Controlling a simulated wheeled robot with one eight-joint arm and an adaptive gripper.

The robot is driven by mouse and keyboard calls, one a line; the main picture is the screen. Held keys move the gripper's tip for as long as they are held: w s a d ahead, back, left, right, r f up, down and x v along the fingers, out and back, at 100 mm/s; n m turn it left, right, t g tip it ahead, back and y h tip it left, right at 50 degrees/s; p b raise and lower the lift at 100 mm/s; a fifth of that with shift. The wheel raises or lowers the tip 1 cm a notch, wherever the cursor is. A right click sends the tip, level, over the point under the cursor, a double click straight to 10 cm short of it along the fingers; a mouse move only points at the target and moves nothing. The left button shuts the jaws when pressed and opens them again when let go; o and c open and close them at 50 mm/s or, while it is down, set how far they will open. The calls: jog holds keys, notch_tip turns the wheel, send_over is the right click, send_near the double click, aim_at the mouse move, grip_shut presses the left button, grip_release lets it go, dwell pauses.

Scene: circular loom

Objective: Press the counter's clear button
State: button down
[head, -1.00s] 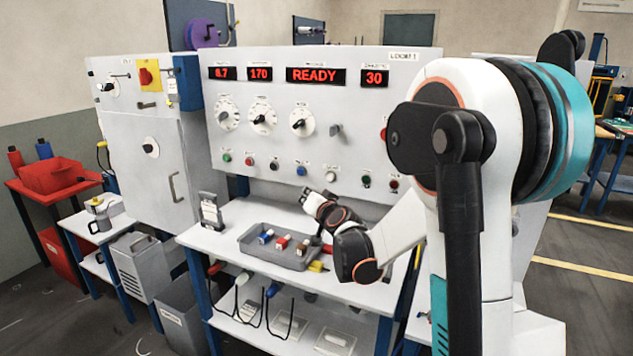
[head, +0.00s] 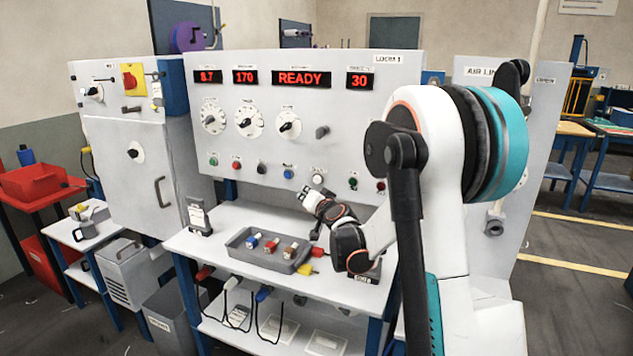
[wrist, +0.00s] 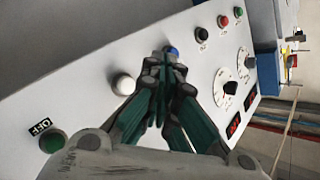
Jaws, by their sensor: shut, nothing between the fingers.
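The loom panel (head: 250,140) carries a row of small buttons under its dials. A white button (head: 318,179) sits between a blue button (head: 288,173) and a green one. Their labels are too small to read, so I cannot tell which is marked clear. The red counter display (head: 360,80) reads 30. My gripper (head: 304,196) is shut and empty, just below and left of the white button in the head view. In the wrist view my gripper (wrist: 163,60) points toward the panel, its tips overlapping the blue button (wrist: 172,50), with the white button (wrist: 123,84) to their left. Contact is not visible.
A grey tray (head: 235,251) with several coloured parts lies on the white table below the panel. A small grey device (head: 199,217) stands at the table's left. Dials (head: 249,122) and a knob project from the panel above the buttons.

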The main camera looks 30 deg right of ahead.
jog(key=shift+w+d, duration=0.65)
jog(key=shift+d, duration=0.2)
jog(key=shift+w+d, duration=0.65)
jog(key=shift+d, duration=0.15)
jog(key=shift+w+d, duration=0.1)
jog(key=shift+d, duration=0.05)
jog(key=shift+w+d, duration=0.15)
jog(key=shift+d, duration=0.05)
jog(key=shift+w+d, duration=0.3)
jog(key=shift+d, duration=0.05)
dwell(1.2)
jog(key=shift+s, duration=0.1)
jog(key=shift+s+a, duration=0.45)
jog(key=shift+a, duration=0.25)
jog(key=shift+s+a, duration=0.1)
jog(key=s+a, duration=0.1)
jog(key=a, duration=0.1)
jog(key=s+a, duration=0.1)
jog(key=s, duration=0.1)
jog(key=shift+a+b, duration=0.35)
